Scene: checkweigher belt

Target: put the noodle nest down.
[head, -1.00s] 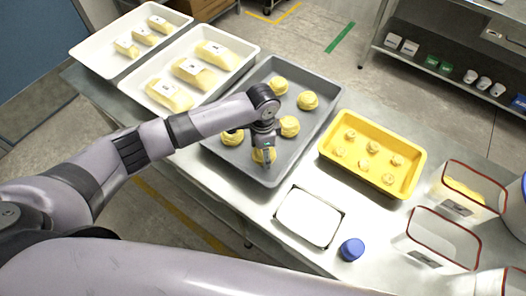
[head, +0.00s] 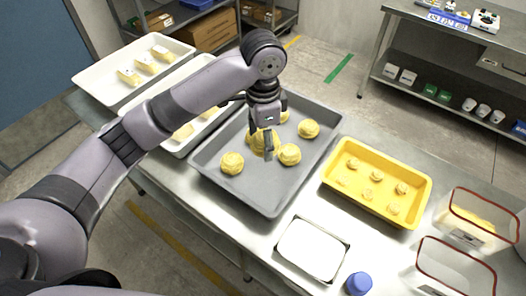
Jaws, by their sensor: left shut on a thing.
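My left gripper (head: 262,141) is shut on a yellow noodle nest (head: 259,146) and holds it above the grey tray (head: 265,195). The fingers hide part of this nest. Several other nests lie in the tray: one at the left (head: 231,163), one just right of the gripper (head: 290,155), one further right (head: 308,129), and one behind, partly hidden by the gripper. The near end of the tray is bare. My right gripper is not in view.
A yellow tray (head: 329,184) with several small nests stands at the right. In front are a white-topped scale plate (head: 312,249), a blue cap (head: 358,284) and clear red-rimmed bins (head: 455,264). Two white trays with packs, one here (head: 180,149), stand at the left, partly behind my arm.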

